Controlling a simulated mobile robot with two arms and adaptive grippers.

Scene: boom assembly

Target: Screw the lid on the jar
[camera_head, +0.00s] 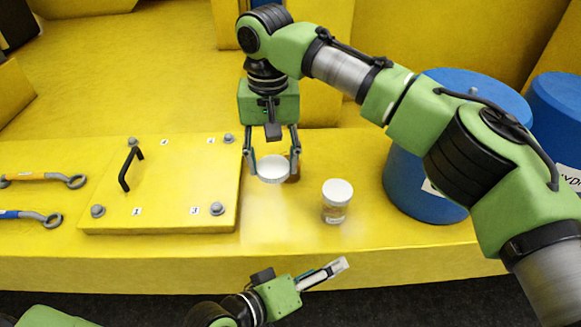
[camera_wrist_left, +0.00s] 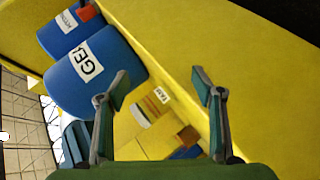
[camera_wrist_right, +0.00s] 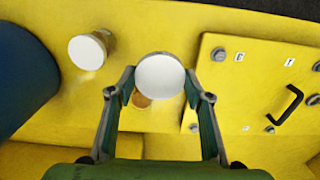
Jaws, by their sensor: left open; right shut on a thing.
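A white, round, ribbed lid (camera_head: 273,170) sits between the fingertips of my right gripper (camera_head: 272,163), which is shut on it. In the right wrist view the lid (camera_wrist_right: 160,74) shows as a white disc between the fingers. A small brownish thing (camera_head: 294,172) shows partly behind the lid; it also shows in the right wrist view (camera_wrist_right: 141,100), and I cannot tell for sure what it is. A small clear jar with a white top (camera_head: 336,203) stands upright on the table, right of that gripper and apart from it. My left gripper (camera_head: 342,266) is open and empty, low in front of the table.
A yellow panel with a black handle and bolts (camera_head: 170,190) lies left of the lid. Wrenches (camera_head: 45,180) lie at far left. Blue barrels (camera_head: 415,185) stand at the right. The yellow table (camera_head: 290,240) is clear in front of the jar.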

